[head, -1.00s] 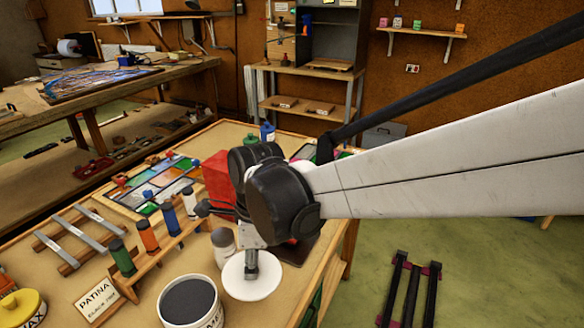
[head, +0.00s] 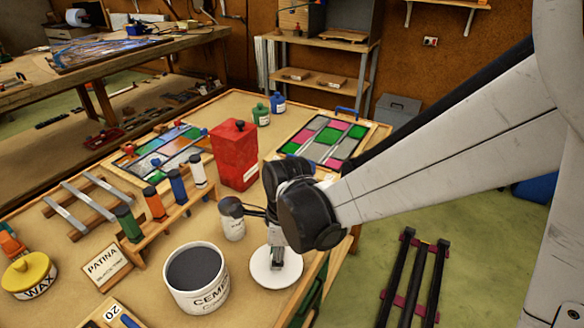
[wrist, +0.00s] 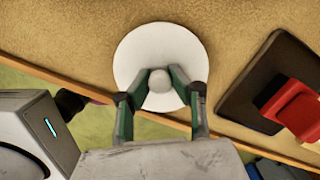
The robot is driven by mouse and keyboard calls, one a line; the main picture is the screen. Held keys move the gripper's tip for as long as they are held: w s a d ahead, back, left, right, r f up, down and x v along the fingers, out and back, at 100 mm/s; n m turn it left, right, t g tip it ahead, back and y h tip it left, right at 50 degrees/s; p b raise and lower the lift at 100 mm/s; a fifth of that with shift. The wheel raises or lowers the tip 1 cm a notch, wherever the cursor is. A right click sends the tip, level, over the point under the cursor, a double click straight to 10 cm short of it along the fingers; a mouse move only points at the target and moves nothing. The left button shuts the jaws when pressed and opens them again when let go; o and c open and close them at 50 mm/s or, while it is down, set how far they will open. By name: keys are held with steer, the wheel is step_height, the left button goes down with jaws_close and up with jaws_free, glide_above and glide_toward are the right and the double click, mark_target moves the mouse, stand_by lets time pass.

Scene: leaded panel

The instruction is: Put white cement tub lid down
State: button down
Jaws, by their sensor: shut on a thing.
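The white cement tub lid (head: 262,277) is a round disc near the table's right edge, just right of the open cement tub (head: 197,281). In the wrist view the lid (wrist: 140,48) lies flat-on below my gripper (wrist: 159,88), whose green-lined fingers are shut on its round knob (wrist: 159,80). In the head view my gripper (head: 277,262) points down onto the lid. The tub stands open with dark grey contents. I cannot tell whether the lid touches the table or hovers just above it.
A red container (head: 236,150) stands further back. A patina sign (head: 104,266), a rack of coloured bottles (head: 160,221) and a yellow wax tin (head: 30,272) are to the left. The table edge runs close beside the lid.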

steer(key=shift+f, duration=0.2)
steer(key=shift+f, duration=0.15)
steer(key=c, duration=1.6)
jaws_free()
step_height(320, 180, up, 12)
steer(key=d+f+p, duration=0.1)
steer(key=s+d+r+n+t, duration=0.2)
steer(key=d+n, duration=0.3)
steer(key=d, duration=0.3)
steer(key=s+d+r+n+t+h, duration=0.1)
steer(key=s+d+r+n+t, duration=0.2)
steer(key=d, duration=0.6)
steer(key=s+d+r+n+t, duration=0.2)
steer(key=d+r+n, duration=0.1)
steer(key=d+n, duration=0.5)
steer(key=shift+s+d, duration=0.3)
steer(key=shift+d, duration=0.4)
